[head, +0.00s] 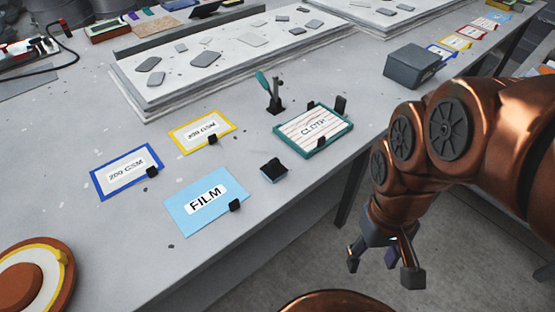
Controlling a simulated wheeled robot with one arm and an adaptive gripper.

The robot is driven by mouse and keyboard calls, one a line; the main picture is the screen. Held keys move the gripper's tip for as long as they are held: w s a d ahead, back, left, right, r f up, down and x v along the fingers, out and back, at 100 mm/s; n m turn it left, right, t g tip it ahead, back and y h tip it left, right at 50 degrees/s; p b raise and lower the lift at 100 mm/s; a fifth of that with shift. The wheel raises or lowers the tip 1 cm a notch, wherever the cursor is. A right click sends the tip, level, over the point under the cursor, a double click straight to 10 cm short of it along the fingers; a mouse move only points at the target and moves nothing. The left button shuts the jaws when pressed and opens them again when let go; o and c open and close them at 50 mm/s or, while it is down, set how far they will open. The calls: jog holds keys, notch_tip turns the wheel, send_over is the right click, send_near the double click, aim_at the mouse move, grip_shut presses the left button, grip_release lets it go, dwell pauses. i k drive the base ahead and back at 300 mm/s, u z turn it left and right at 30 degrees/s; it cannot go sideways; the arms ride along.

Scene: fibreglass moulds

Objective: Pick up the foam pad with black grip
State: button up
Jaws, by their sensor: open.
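A small block with a black top and a thin blue layer under it (274,171) sits on the grey table near its front edge. It looks like the foam pad with black grip, though it is small in the picture. It lies between the light blue FILM card and the green-framed CLOTH tray, touching neither. My gripper (382,268) hangs at the lower right, off the table's front edge over the floor. Its fingers are apart and point down, with nothing held. It is to the right of the pad and well apart from it.
The FILM card (185,213), the CLOTH tray (285,145), a yellow-framed card (183,143) and a blue-framed card (102,189) lie around the pad. A small upright stand (275,103) is behind. A grey box (413,76) stands at right. Bare table (215,262) lies in front.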

aim_at(273, 171)
jog(key=k, duration=1.3)
jog(key=u, duration=0.6)
jog(key=i, duration=0.6)
jog(key=u, duration=0.65)
jog(key=i, duration=0.55)
